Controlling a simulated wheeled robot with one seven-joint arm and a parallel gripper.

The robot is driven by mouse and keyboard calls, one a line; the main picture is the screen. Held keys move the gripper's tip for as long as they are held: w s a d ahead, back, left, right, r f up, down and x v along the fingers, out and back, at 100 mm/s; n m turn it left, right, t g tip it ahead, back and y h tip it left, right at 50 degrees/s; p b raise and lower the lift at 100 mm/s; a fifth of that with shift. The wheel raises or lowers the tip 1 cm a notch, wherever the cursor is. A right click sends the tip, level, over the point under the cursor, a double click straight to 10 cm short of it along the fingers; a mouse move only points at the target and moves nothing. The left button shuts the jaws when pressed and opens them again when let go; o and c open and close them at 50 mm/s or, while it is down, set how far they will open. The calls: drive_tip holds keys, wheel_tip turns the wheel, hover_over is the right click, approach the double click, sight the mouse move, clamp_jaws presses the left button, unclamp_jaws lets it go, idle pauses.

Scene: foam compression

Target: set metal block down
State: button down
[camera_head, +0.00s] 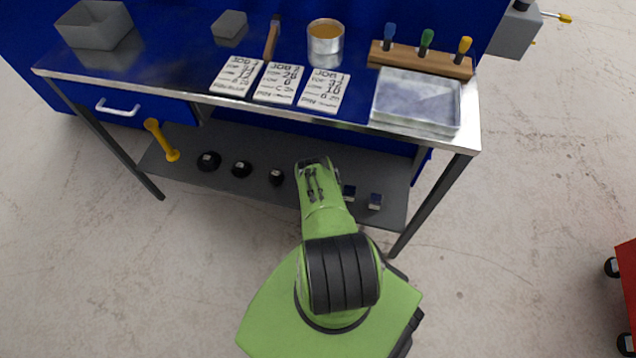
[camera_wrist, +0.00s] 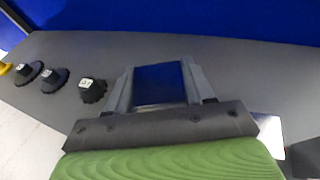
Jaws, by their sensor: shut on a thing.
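My gripper (camera_wrist: 160,88) is shut on a metal block (camera_wrist: 160,84) with a smooth face that looks dark blue. The block sits between the two grey fingers, over the grey lower shelf (camera_wrist: 235,62) of the bench. I cannot tell whether its underside touches the shelf. In the head view my arm hides the held block and most of the gripper.
Several black weights stand on the shelf to the left, the closest (camera_wrist: 92,90) near my gripper. A yellow tool (camera_head: 161,140) leans at the shelf's left end. The bench top (camera_head: 185,70) above holds cards, a can, screwdrivers and trays. A bench leg (camera_head: 430,205) bounds the right.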

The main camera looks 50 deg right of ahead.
wheel_tip(320, 180, down, 4)
drive_tip(key=b, duration=0.3)
drive_tip(key=shift+r, duration=0.3)
drive_tip(key=shift+c, duration=2.1)
unclamp_jaws()
